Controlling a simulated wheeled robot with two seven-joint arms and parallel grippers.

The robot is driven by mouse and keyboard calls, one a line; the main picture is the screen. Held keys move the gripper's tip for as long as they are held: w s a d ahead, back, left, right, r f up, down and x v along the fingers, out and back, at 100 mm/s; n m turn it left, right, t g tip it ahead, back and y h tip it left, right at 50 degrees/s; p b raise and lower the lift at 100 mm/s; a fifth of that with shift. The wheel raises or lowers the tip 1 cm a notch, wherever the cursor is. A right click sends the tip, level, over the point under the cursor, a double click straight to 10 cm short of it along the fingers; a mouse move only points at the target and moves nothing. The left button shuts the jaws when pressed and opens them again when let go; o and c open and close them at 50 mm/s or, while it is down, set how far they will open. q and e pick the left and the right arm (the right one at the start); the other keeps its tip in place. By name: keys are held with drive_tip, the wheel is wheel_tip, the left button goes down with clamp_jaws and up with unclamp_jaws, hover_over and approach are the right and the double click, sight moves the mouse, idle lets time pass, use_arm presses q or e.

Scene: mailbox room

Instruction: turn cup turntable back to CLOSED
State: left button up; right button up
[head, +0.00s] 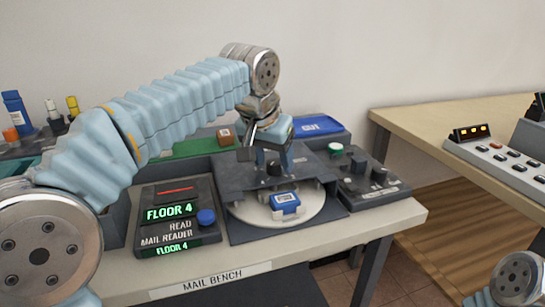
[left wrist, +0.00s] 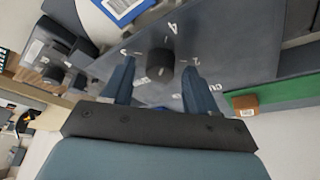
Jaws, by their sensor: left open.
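The turntable is a white disc (head: 247,215), partly covered by a dark plate (head: 315,172). A dark round knob (head: 274,168) stands on the plate, and it also shows in the left wrist view (left wrist: 160,65). Pale marks ring the knob in the left wrist view; most are too small to read. My left gripper (head: 267,158) is open above the plate, its fingers pointing down. In the left wrist view its two fingers (left wrist: 159,72) stand either side of the knob, with gaps visible. A blue item with a white label (head: 286,201) sits on the disc's exposed front part.
A mail reader (head: 178,215) showing FLOOR 4 stands left of the turntable. A dark control box (head: 365,182) with knobs stands right. A blue tray (head: 315,125) and a small brown box (head: 226,136) are behind. Another table (head: 430,110) with a button panel is at right.

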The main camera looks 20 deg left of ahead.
use_arm(q)
clamp_jaws()
idle(0.3)
